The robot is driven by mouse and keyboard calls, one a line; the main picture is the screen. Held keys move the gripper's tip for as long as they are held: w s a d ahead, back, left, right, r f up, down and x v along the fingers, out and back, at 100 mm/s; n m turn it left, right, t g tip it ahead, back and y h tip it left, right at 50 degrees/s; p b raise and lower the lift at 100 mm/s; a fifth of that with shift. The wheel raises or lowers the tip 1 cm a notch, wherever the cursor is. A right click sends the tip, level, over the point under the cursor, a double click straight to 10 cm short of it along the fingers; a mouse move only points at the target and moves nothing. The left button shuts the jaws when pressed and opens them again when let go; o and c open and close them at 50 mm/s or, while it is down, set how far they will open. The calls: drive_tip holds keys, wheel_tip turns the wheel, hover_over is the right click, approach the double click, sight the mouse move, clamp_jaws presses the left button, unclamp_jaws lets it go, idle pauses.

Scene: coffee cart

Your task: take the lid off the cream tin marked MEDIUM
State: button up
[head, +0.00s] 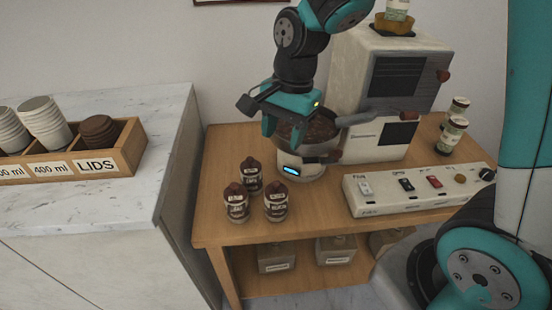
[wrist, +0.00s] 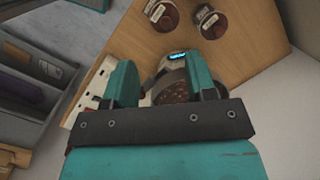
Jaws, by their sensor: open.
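Three small cream tins with brown knobbed lids stand close together on the wooden cart: a rear tin (head: 251,177), a front left tin (head: 236,206) and a front right tin (head: 276,204). All have their lids on. The lettering is too small to tell surely which one says MEDIUM. Two of the tins show at the top of the wrist view, one on the left (wrist: 163,15) and one on the right (wrist: 208,20). My gripper (head: 287,122) is open and empty, above and behind the tins, over the bean container. Its two teal fingers (wrist: 164,78) stand apart in the wrist view.
A white device with a blue display (head: 291,169) and a bean-filled container (head: 318,129) stands behind the tins. A coffee machine (head: 375,95) and a switch panel (head: 415,190) are to the right. The cart top (head: 212,185) is clear left of the tins. A lids box (head: 125,148) sits on the marble counter.

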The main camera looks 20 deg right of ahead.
drive_tip(key=w+d+r+m+p, duration=0.1)
drive_tip(key=w+r+m+p, duration=0.1)
drive_tip(key=m, duration=0.1)
hover_over(276, 183)
drive_tip(key=shift+m, duration=0.3)
drive_tip(key=f, duration=1.3)
drive_tip(key=shift+w+d, duration=0.2)
drive_tip(key=shift+d, duration=0.15)
drive_tip(key=shift+s+a+f+p, duration=0.2)
drive_tip(key=shift+f+p, duration=0.1)
drive_tip(key=shift+f, duration=1)
drive_tip(key=shift+s+a+f+p, duration=0.15)
drive_tip(key=shift+f+p, duration=0.1)
drive_tip(key=shift+f, duration=1.05)
drive_tip(key=shift+w, duration=0.1)
clamp_jaws()
drive_tip(key=shift+r, duration=0.1)
